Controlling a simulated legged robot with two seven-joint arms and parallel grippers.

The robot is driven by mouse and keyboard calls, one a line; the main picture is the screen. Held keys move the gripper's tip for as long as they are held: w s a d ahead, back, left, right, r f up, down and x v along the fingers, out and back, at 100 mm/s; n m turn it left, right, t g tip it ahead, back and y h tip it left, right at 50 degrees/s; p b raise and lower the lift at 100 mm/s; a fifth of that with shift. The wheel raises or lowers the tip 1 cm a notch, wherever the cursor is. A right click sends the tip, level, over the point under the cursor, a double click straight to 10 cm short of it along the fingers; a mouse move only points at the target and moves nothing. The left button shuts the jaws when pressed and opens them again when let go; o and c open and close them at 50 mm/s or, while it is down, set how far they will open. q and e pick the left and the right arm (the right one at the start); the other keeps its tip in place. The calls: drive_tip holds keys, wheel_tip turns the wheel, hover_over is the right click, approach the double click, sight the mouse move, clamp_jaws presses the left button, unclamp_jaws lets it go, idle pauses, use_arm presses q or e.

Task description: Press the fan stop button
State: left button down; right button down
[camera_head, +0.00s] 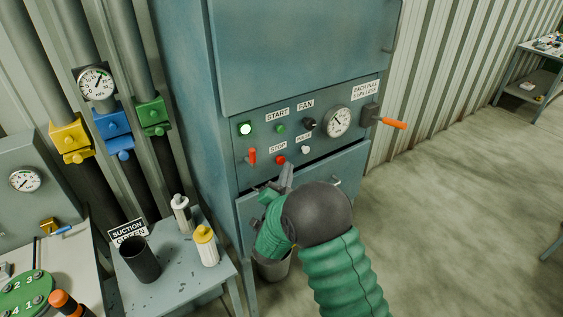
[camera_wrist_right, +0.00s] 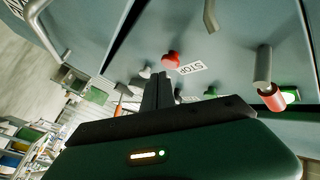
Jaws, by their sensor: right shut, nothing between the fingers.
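The fan stop button (camera_head: 280,160) is a small red button under the STOP label on the blue-grey cabinet's control panel. It also shows in the right wrist view (camera_wrist_right: 171,58), beside the STOP label (camera_wrist_right: 192,68). My right gripper (camera_head: 287,172) is shut and empty, its fingertips just below the button in the head view. In the right wrist view its fingers (camera_wrist_right: 159,88) point toward the red button, with a visible gap in the picture. Whether they touch it cannot be told. My left gripper is not in view.
Near the button are a red-handled switch (camera_head: 252,156), a green START button (camera_head: 280,128), a white pulse button (camera_head: 306,149), and a black knob (camera_head: 310,123). An orange lever (camera_head: 393,123) sticks out at right. A small table (camera_head: 175,268) with bottles stands at lower left.

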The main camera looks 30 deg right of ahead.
idle(0.3)
drive_tip(key=shift+w+r, duration=0.1)
drive_tip(key=shift+w, duration=0.3)
drive_tip(key=shift+w+a+b, duration=0.1)
drive_tip(key=shift+w+b, duration=0.45)
idle(0.7)
drive_tip(key=shift+s, duration=1)
drive_tip(key=s, duration=0.3)
drive_tip(key=s+b, duration=0.1)
drive_tip(key=s, duration=0.1)
drive_tip(key=shift+d, duration=0.3)
